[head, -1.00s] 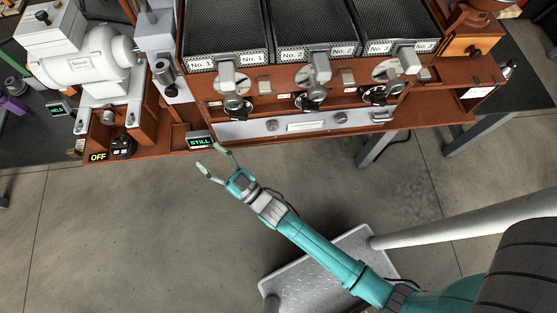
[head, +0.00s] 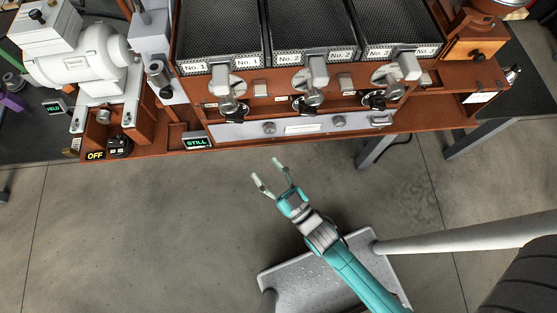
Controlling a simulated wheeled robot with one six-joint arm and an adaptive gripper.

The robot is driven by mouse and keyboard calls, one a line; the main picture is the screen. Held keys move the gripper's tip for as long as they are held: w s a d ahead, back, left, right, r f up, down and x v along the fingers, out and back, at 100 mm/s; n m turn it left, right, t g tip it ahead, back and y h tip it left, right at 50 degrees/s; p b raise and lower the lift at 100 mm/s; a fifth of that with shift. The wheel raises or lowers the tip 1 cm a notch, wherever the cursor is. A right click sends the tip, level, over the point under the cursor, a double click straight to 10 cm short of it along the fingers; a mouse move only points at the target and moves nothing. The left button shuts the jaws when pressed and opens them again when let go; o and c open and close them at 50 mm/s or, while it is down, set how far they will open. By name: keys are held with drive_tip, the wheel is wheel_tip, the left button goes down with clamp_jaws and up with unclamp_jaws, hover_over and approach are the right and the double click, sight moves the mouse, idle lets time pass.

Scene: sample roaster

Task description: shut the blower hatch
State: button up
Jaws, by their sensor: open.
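My gripper (head: 269,170) is open and empty, its two fingers pointing toward the bench. It appears over the floor in front of the bench, apart from everything. A long silver front panel (head: 355,123) runs below the roaster's numbered drums. It has two round knobs, a label and a small handle (head: 381,120) at its right end. A white rounded motor-like housing (head: 80,65) stands on the left of the bench. No part is labelled readably as the blower hatch, and I cannot tell which part it is or whether it is open.
A brown bench shelf (head: 245,146) carries a "STILL" display (head: 196,141) and an "OFF" display (head: 95,155) beside a black switch (head: 119,147). Several lever handles (head: 313,75) stick out below the drums.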

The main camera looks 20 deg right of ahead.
drive_tip(key=shift+s+d, duration=0.5)
drive_tip(key=shift+d, duration=0.2)
drive_tip(key=s+d+r+m+g+h, duration=0.2)
drive_tip(key=s+d+r+h, duration=0.1)
drive_tip(key=s, duration=0.7)
drive_tip(key=s+d+r+m+g+h, duration=0.1)
drive_tip(key=s+d+r+g+h, duration=0.1)
drive_tip(key=s+d+r, duration=0.4)
drive_tip(key=s+d+h, duration=0.1)
drive_tip(key=s, duration=0.4)
drive_tip(key=shift+m+g+h, duration=0.3)
drive_tip(key=shift+m, duration=0.1)
